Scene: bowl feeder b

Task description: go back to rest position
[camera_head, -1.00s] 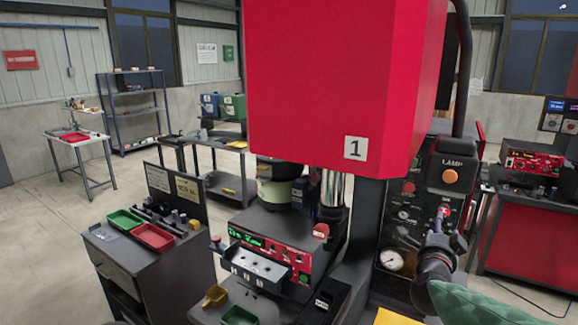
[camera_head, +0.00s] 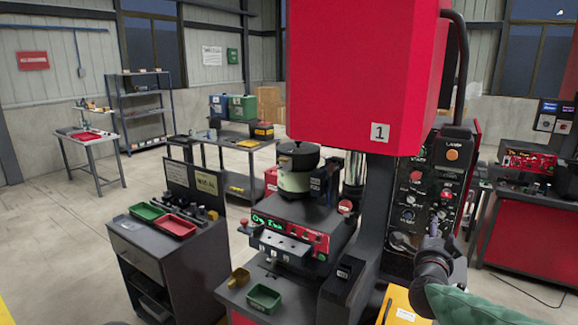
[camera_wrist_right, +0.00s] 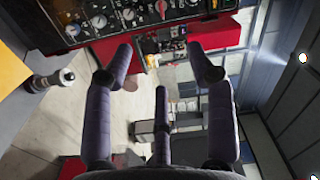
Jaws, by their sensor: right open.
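My right gripper (camera_head: 433,240) is in front of the black control panel (camera_head: 438,185) at the right of the red press (camera_head: 355,70) marked 1. In the right wrist view (camera_wrist_right: 160,85) its dark fingers are spread apart with nothing between them. The panel, with its knobs, gauges and buttons, shows beyond the fingers at the top left of that view. My right forearm, in a green sleeve (camera_head: 490,303), comes in from the lower right. My left gripper is not in view.
The bowl feeder (camera_head: 294,170) stands on the machine under the press head. A green bin (camera_head: 264,298) and a yellow scoop (camera_head: 239,277) lie in front. A grey cabinet (camera_head: 150,255) with red and green trays is at left.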

